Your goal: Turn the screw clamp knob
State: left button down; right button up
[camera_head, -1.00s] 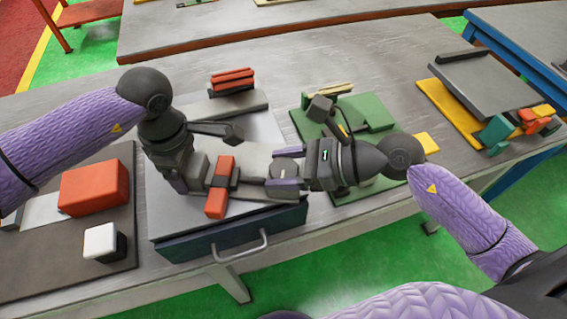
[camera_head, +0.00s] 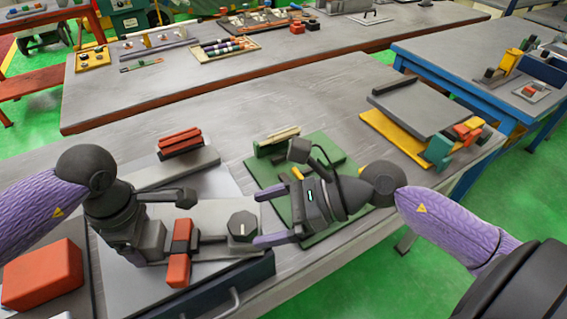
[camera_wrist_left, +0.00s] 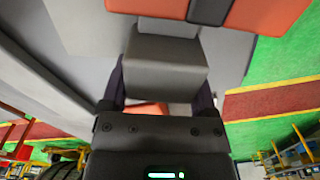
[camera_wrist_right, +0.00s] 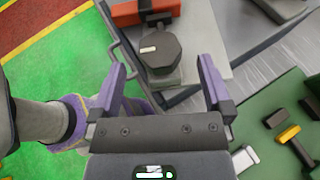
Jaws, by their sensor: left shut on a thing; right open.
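The screw clamp knob (camera_head: 242,226) is dark grey and many-sided, with a pale mark on its face. It sits at the right end of a grey clamp with a red bar (camera_head: 180,255) across its middle. In the right wrist view the knob (camera_wrist_right: 160,52) lies just beyond the fingertips, centred between them. My right gripper (camera_head: 263,217) is open and empty, to the right of the knob. My left gripper (camera_head: 140,240) is shut on a grey block (camera_head: 152,238) at the clamp's left end. The block also shows between the fingers in the left wrist view (camera_wrist_left: 165,68).
A green fixture (camera_head: 325,150) stands behind my right gripper. A red box (camera_head: 42,275) is at the left, and red bars (camera_head: 180,141) lie on a grey block behind the clamp. A yellow-based tray (camera_head: 392,138) is at the right.

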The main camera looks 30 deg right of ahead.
pick_arm(q)
grip_release()
pick_arm(e)
jog(key=v, duration=0.7)
jog(key=shift+s+d, duration=0.15)
jog(key=shift+d, duration=0.1)
pick_arm(q)
jog(key=shift+r, duration=0.1)
notch_tip(320, 180, up, 10)
jog(key=shift+f+p, duration=0.1)
jog(key=shift+p, duration=0.4)
pick_arm(e)
jog(key=shift+r, duration=0.6)
